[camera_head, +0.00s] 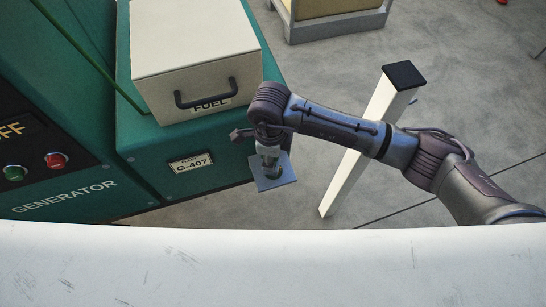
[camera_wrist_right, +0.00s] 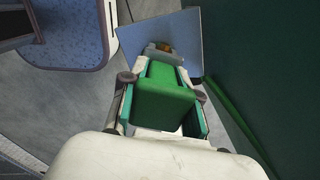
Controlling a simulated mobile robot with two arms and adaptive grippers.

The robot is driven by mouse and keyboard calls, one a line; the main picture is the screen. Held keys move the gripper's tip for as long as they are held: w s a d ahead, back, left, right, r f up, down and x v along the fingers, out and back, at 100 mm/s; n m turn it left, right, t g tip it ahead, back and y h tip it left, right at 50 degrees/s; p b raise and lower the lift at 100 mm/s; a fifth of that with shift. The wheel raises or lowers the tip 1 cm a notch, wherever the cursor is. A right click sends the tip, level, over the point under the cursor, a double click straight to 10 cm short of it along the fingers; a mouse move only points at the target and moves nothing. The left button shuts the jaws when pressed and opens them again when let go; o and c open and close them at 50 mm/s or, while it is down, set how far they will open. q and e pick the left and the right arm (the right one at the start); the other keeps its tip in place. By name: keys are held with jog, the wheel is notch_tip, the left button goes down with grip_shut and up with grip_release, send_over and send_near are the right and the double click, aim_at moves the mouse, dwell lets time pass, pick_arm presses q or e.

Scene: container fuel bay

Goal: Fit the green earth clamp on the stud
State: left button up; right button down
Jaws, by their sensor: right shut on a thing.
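The green earth clamp (camera_wrist_right: 165,98) is a green block held between the fingers of my right gripper (camera_wrist_right: 163,88) in the wrist view. In the head view, my right gripper (camera_head: 268,158) points down over a small blue-grey plate (camera_head: 286,181) beside the generator's lower green housing. The plate also shows in the wrist view (camera_wrist_right: 186,32), beyond the clamp's far end. A small brass-coloured part (camera_wrist_right: 164,47) shows at that far end; I cannot tell whether it is the stud or part of the clamp. Whether the clamp touches the plate is unclear. My left gripper is not in view.
A cream fuel box (camera_head: 190,55) with a dark handle stands on the green housing (camera_head: 150,140). The generator panel (camera_head: 50,190) is at left. A white post (camera_head: 360,150) with a black cap stands behind my right arm. Grey floor lies open around it.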

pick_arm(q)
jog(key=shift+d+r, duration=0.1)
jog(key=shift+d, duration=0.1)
pick_arm(e)
jog(key=shift+a, duration=0.1)
jog(key=c, duration=0.8)
grip_release()
jog(key=shift+o, duration=0.2)
jog(key=shift+r, duration=0.2)
notch_tip(320, 180, up, 8)
jog(key=shift+f, duration=0.2)
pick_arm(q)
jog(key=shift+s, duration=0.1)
